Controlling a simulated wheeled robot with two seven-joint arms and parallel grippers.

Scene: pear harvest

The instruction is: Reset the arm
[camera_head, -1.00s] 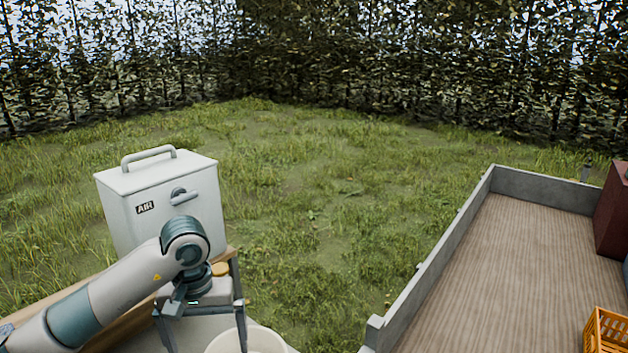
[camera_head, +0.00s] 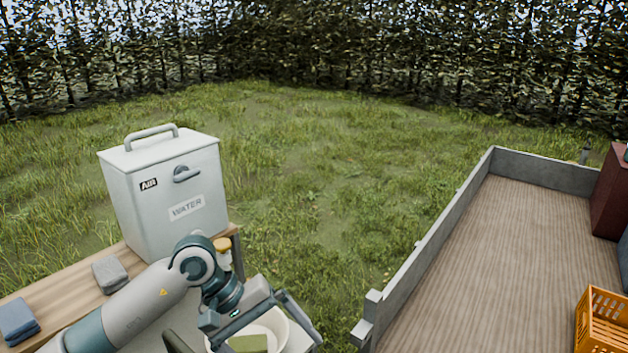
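My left arm comes in from the lower left. Its gripper (camera_head: 248,342) is over the white basin (camera_head: 291,330) at the bottom of the view. The fingers are spread wide apart, one on each side, with their lower ends near or past the picture's bottom edge. I see nothing held between them. A green block-like item (camera_head: 248,343) shows in the basin below the gripper. My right gripper is not in view.
A white box labelled WATER (camera_head: 163,190) stands on a wooden bench (camera_head: 75,283) behind my arm. A grey cloth (camera_head: 110,273) and a blue cloth (camera_head: 18,320) lie there. A trailer bed (camera_head: 480,270) at right holds an orange crate (camera_head: 603,320) and a dark red box (camera_head: 612,195). Grass between is clear.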

